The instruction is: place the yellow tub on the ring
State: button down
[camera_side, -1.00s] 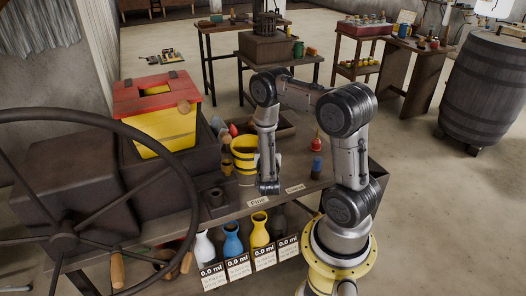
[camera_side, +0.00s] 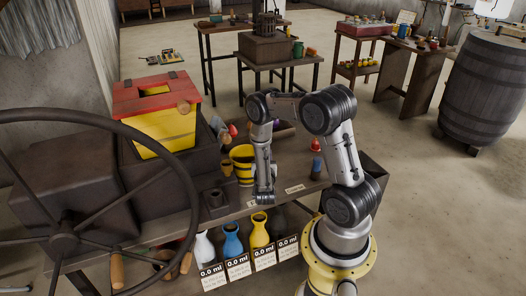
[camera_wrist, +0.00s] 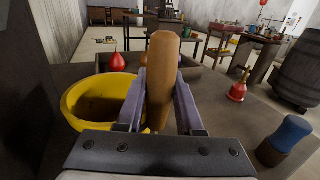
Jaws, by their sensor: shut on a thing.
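The yellow tub (camera_side: 243,162), with dark bands in the side view, is upright over the workbench left of my gripper (camera_side: 264,197). In the wrist view the tub (camera_wrist: 75,102) is at the left, its wide mouth open and its inside dark. My gripper (camera_wrist: 160,105) is shut on an upright brown wooden handle (camera_wrist: 161,75) beside the tub's rim. The joint between handle and tub is hidden by the fingers. I cannot tell whether the tub's base touches the bench. I cannot make out the ring with certainty.
A dark block with a round hole (camera_side: 215,197) stands left of the tub. A red flask (camera_wrist: 238,86) and a blue-topped bottle (camera_wrist: 284,138) stand to the right. A red bulb-shaped thing (camera_wrist: 117,62) is behind the tub. The large wheel (camera_side: 62,240) fills the left foreground.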

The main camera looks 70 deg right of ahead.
jog(key=c, duration=0.5)
grip_release()
jog(key=shift+c, duration=0.2)
jog(key=shift+s+a, duration=0.1)
jog(key=shift+a, duration=0.15)
jog(key=v, duration=1.1)
jog(key=s+a+r+m+g+y, duration=0.1)
jog(key=s+r+m+g+y, duration=0.35)
jog(key=r+m+g, duration=0.95)
jog(key=s+a+r+m+t+y, duration=0.3)
jog(key=a+r+t+y, duration=0.3)
jog(key=a, duration=0.5)
jog(key=s+a+r+m+t+y, duration=0.3)
jog(key=a+r+m+t+y, duration=0.2)
jog(key=a, duration=0.6)
jog(key=shift+r+t+y, duration=0.55)
jog(key=shift+r+t, duration=0.25)
jog(key=shift+r, duration=0.05)
